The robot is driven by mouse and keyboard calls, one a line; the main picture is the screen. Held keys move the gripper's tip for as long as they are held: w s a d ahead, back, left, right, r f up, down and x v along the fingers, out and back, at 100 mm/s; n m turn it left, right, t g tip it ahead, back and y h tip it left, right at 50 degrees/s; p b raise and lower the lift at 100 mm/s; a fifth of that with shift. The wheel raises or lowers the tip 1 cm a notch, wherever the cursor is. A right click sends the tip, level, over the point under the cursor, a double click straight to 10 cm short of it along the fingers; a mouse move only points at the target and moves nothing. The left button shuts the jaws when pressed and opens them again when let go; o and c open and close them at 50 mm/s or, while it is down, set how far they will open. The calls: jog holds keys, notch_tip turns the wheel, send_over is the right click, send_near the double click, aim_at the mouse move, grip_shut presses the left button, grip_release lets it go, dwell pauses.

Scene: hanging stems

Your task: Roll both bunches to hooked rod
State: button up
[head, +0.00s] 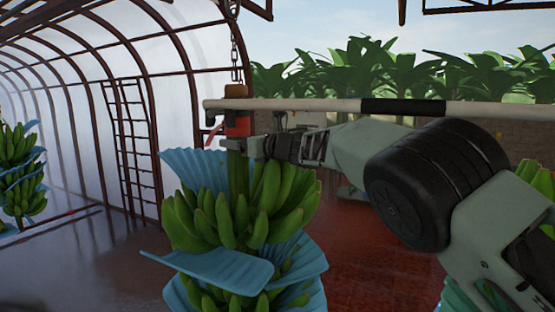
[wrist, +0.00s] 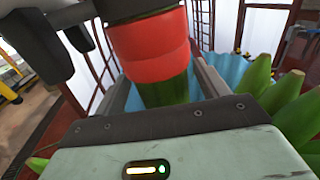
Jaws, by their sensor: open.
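A green banana bunch (head: 240,205) with blue sheets among its fruit hangs in the middle of the head view. Its green stem (wrist: 165,90) runs up into a red collar (wrist: 150,45), also seen in the head view (head: 237,124), under a chain (head: 235,50). My gripper (head: 243,147) is at the stem just below the collar. In the wrist view its open fingers (wrist: 163,82) stand either side of the stem. Another bunch (head: 20,175) hangs at the far left. A pale rod (head: 290,104) with a black sleeve crosses above my arm; I cannot make out a hook.
A rusty ladder (head: 130,140) leans by the curved plastic wall at left. Green fruit (head: 540,178) shows at the right edge, partly behind my arm. Banana plants stand outside behind a low wall. The floor left of the middle bunch looks clear.

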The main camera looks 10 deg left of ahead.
jog(key=b, duration=0.7)
send_over(282, 175)
jog(key=shift+s+a+f, duration=0.1)
jog(key=shift+a+f, duration=0.05)
jog(key=shift+a, duration=0.05)
jog(key=shift+s+d, duration=0.1)
jog(key=shift+d, duration=0.05)
